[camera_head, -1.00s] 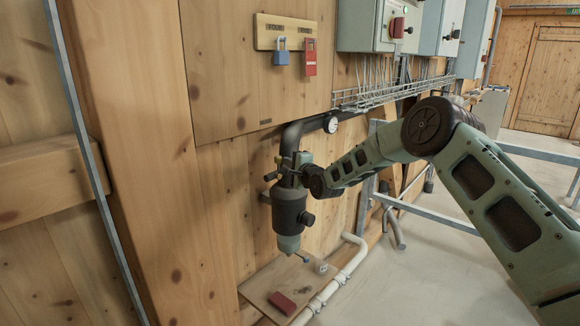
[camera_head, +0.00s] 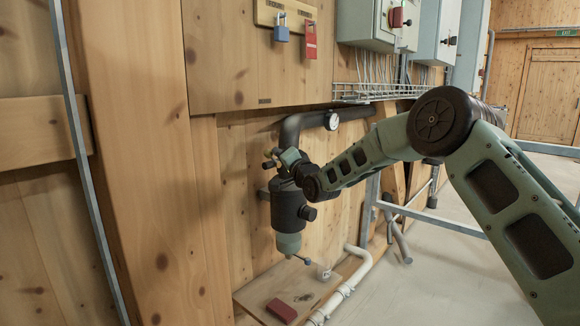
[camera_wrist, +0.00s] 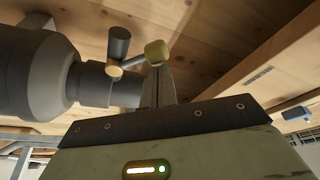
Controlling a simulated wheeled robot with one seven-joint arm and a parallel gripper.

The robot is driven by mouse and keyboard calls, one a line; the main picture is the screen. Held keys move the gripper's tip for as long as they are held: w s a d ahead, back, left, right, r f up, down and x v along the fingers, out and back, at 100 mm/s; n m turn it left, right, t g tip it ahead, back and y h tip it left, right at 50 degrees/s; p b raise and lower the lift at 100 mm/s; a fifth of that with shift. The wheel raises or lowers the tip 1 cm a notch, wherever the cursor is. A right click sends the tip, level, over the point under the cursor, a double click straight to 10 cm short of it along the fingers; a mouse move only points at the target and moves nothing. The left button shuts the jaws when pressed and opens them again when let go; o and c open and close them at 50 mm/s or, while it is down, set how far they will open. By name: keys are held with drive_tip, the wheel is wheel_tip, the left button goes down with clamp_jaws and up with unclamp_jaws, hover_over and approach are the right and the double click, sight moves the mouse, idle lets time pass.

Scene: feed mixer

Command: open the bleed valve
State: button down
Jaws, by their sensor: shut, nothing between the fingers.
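A dark grey canister unit (camera_head: 288,208) with a pale green lower end hangs on the black pipe (camera_head: 290,130) by the wooden wall. My gripper's fingers (camera_wrist: 160,82) are shut and empty, close under the knob; contact is unclear. I cannot tell which fitting is the bleed valve.
Below are a red block (camera_head: 281,311) on a wooden board and a white pipe (camera_head: 352,275). Metal rails stand at the right.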

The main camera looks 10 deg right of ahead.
drive_tip(key=n+b, duration=0.1)
drive_tip(key=f+n+y+b, duration=0.1)
drive_tip(key=n+b, duration=0.1)
drive_tip(key=a+f+n+b, duration=0.1)
drive_tip(key=b, duration=0.1)
drive_tip(key=shift+s+a+y, duration=0.1)
drive_tip(key=shift+s+y, duration=0.2)
drive_tip(key=shift+s, duration=0.1)
drive_tip(key=n+b, duration=0.1)
drive_tip(key=n+y+b, duration=0.1)
drive_tip(key=n+b, duration=0.1)
drive_tip(key=n, duration=0.1)
drive_tip(key=shift+s+a+f+y, duration=0.2)
drive_tip(key=shift+a+f+y, duration=0.1)
drive_tip(key=shift+f, duration=0.1)
drive_tip(key=shift+r, duration=0.1)
